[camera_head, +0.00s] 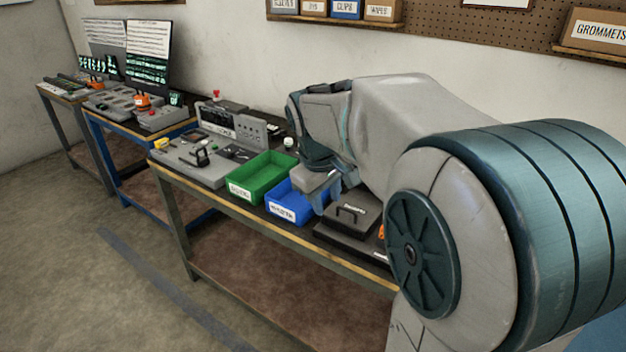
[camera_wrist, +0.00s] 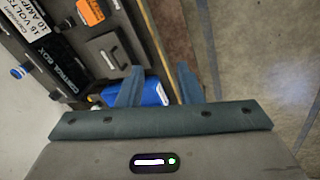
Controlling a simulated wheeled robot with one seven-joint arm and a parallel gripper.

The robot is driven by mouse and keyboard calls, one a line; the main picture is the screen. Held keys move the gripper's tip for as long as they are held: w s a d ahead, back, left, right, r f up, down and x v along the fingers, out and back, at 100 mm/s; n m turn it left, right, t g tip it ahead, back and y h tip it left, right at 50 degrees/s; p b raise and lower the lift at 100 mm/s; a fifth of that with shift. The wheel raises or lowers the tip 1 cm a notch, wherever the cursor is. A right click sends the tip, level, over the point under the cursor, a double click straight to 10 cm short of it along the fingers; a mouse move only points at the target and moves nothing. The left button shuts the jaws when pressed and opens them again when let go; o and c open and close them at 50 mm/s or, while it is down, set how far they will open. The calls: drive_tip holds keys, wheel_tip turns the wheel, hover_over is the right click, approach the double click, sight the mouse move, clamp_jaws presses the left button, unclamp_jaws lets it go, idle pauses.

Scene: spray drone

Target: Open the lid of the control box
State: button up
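The control box (camera_head: 335,240) is a low dark box on the front workbench, partly hidden by my arm in the head view. Its lid (camera_head: 367,222) looks shut and flat, with a raised bar handle (camera_head: 349,212). In the wrist view the grey lid (camera_wrist: 97,45) and its handle (camera_wrist: 115,54) lie up and left of my fingers, near a "CONTROL BOX" label (camera_wrist: 66,72). My gripper (camera_head: 334,198) is open and empty above the blue bin, left of the lid in the head view. Its two fingers show apart in the wrist view (camera_wrist: 158,70).
A blue bin (camera_head: 284,213) and a green bin (camera_head: 245,192) stand left of the box. Farther left are a grey fixture plate (camera_head: 190,172) and a panel (camera_head: 232,125). An orange item (camera_wrist: 90,11) lies beyond the lid. The floor before the bench is clear.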

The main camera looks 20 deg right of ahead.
drive_tip(key=w+d+f+n+b, duration=0.1)
drive_tip(key=w+d+f+n, duration=0.1)
drive_tip(key=w+d, duration=0.6)
drive_tip(key=n, duration=0.1)
approach(350, 212)
drive_tip(key=shift+g, duration=0.3)
drive_tip(key=x, duration=0.7)
drive_tip(key=shift+w+d+f, duration=0.1)
drive_tip(key=shift+w+d, duration=0.2)
drive_tip(key=shift+w, duration=0.15)
clamp_jaws()
